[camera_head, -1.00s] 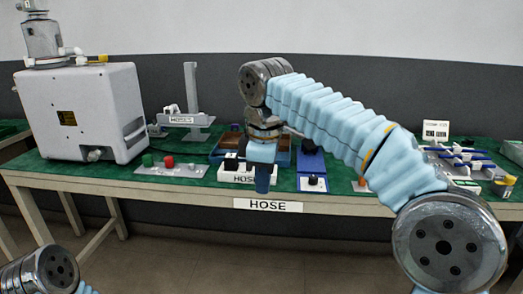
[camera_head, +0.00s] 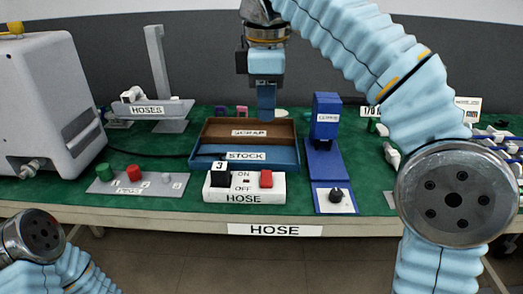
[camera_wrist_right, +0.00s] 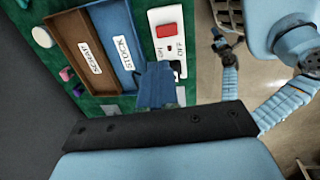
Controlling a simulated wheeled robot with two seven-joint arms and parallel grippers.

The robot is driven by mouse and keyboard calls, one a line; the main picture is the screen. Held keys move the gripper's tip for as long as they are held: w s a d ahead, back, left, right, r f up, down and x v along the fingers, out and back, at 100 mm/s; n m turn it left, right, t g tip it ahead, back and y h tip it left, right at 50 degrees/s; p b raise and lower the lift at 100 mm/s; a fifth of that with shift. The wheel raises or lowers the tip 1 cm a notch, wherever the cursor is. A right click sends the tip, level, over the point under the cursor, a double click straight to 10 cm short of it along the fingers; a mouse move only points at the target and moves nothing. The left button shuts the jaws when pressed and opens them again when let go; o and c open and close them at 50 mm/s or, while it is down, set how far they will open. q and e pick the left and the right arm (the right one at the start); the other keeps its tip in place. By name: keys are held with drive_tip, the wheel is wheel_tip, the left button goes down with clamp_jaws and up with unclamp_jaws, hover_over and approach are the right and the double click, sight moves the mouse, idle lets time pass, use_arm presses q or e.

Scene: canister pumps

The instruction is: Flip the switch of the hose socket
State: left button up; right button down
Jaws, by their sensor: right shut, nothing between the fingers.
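The hose socket is a white box (camera_head: 245,196) marked HOSE at the table's front edge. Its red rocker switch (camera_head: 265,179) is on the right of its top, beside ON and OFF marks. A black block (camera_head: 221,176) with a "3" tag sits on its left. My right gripper (camera_head: 266,112) points down, shut and empty, in the air above and apart from the socket. In the right wrist view its fingers (camera_wrist_right: 155,88) hide part of the box, while the red switch (camera_wrist_right: 169,31) shows clear. Only part of my left arm shows in the head view; its gripper is not seen there.
Behind the socket lie a brown SCRAP tray (camera_head: 248,132) and a blue STOCK tray (camera_head: 288,155). A blue clamp stand (camera_head: 325,150) is close on the right. A grey panel (camera_head: 150,184) with buttons and a HOSES stand (camera_head: 160,108) are left. A white machine (camera_head: 45,100) stands far left.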

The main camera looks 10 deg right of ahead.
sight(266, 173)
use_arm(q)
wheel_tip(266, 173, down, 3)
drive_tip(key=b, duration=0.3)
drive_tip(key=shift+f, duration=0.2)
use_arm(e)
drive_tip(key=f, duration=0.4)
drive_tip(key=w+f, duration=0.1)
drive_tip(key=f, duration=0.8)
drive_tip(key=shift+w+d+f, duration=0.3)
